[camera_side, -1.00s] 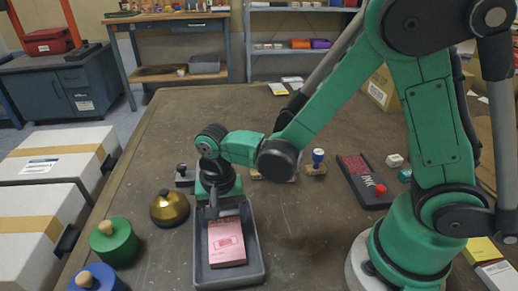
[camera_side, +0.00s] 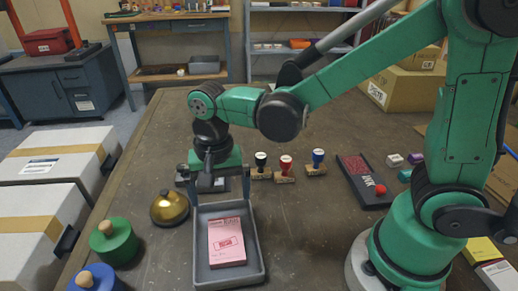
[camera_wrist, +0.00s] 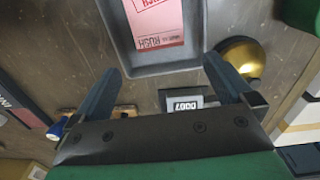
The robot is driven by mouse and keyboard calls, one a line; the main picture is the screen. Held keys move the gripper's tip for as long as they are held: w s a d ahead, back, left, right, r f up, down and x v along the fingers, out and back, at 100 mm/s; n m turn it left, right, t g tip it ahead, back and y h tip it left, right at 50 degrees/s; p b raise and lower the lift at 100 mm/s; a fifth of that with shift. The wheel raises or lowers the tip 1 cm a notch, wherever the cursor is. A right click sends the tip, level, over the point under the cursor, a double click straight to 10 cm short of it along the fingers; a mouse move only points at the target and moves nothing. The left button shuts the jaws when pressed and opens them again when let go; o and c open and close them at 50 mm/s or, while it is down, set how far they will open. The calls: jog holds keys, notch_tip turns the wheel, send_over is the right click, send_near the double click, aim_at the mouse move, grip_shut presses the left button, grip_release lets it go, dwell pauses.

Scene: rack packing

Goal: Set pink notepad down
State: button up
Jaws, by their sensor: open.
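The pink notepad (camera_side: 227,243) lies flat in the grey tray (camera_side: 256,265), with a red stamped box on its face. It also shows in the wrist view (camera_wrist: 158,22), near the top, inside the tray. My gripper (camera_side: 219,196) is open and empty above the tray's far end. The fingers are apart from the notepad.
A brass bell (camera_side: 170,207) and a green knobbed pot (camera_side: 114,241) stand left of the tray. Several stamps, one red-handled (camera_side: 285,168), stand behind it to the right. A dark pad box (camera_side: 363,178) lies farther right. The table between tray and my base is clear.

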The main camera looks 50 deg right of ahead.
aim_at(224, 220)
notch_tip(224, 220, up, 5)
jog(key=s+d+r+n+t, duration=0.1)
jog(key=s+d+n+t, duration=0.1)
jog(key=d+n+t, duration=0.5)
jog(key=shift+s+d+r+n, duration=0.3)
jog(key=shift+d+n, duration=0.3)
jog(key=shift+d, duration=0.4)
dwell(0.5)
